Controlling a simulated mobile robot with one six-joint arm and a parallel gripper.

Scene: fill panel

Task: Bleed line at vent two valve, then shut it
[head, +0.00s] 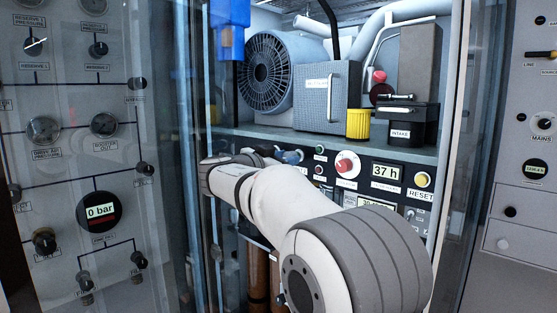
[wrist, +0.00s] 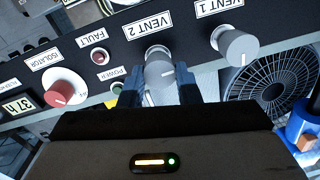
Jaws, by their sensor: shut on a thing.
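The vent two valve is a grey round knob (wrist: 158,70) under the label VENT 2 (wrist: 149,24) in the wrist view. In the head view my arm reaches to the left end of the control strip. The knob cannot be made out there. The 0 bar gauge (head: 100,212) shows on the left panel.
The similar vent 1 knob (wrist: 236,46) sits close on the right in the wrist view. The red isolator knob (wrist: 66,88), fault lamp (wrist: 100,56) and hour display (wrist: 18,104) are to the left. A fan housing (head: 268,72) and yellow canister (head: 358,124) stand on the shelf above.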

